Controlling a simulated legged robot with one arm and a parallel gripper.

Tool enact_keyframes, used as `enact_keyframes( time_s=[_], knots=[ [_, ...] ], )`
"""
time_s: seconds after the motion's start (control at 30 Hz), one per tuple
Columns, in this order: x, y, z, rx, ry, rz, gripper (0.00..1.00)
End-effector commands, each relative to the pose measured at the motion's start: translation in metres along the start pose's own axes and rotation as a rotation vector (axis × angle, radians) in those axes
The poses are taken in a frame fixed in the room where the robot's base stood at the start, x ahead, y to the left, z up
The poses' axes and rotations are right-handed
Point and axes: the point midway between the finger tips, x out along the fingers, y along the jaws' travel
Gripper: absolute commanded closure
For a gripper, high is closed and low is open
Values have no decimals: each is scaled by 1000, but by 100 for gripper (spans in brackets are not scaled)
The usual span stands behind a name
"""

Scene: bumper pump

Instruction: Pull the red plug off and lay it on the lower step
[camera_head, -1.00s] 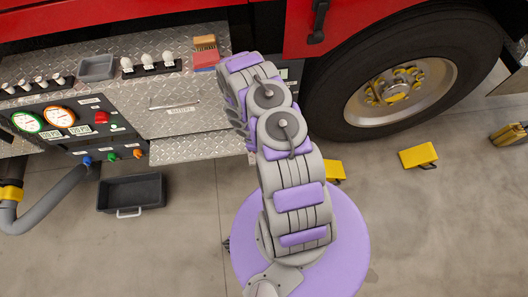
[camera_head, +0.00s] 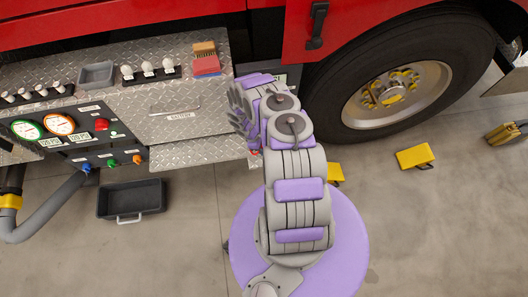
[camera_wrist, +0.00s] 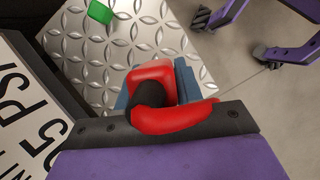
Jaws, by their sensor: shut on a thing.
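The red plug (camera_wrist: 152,78) shows in the wrist view with a black round part beside it, held at my gripper (camera_wrist: 155,105). My gripper is shut on it. In the head view, my gripper (camera_head: 240,110) is at the right end of the pump panel and mostly hides the plug; a small red bit shows under it. The lower step (camera_head: 190,152) is a diamond-plate ledge below the battery drawer. In the wrist view, the step (camera_wrist: 85,62) lies behind the plug. I cannot tell the gap between plug and step.
A grey bin (camera_head: 131,199) stands on the floor at the left. A red-and-tan brush (camera_head: 205,62) lies on the upper deck. The tyre (camera_head: 320,95) is to the right.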

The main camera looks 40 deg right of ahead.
Motion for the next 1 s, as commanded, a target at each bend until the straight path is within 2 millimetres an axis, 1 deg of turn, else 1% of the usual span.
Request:
enact_keyframes(
  time_s=[0.03, 0.2, 0.37, 0.5, 0.63, 0.8, 1.0],
  knots=[
    [1, 7, -4, 5, 3, 2, 100],
    [4, 23, -13, 6, 4, 2, 100],
    [6, 36, -22, 4, 5, 0, 100],
    [21, 34, -27, 2, 1, 1, 100],
    [29, 34, -31, 1, 1, 2, 100],
    [35, 35, -33, 2, 2, 1, 100],
    [36, 35, -33, 2, 2, 0, 100]
  ],
)
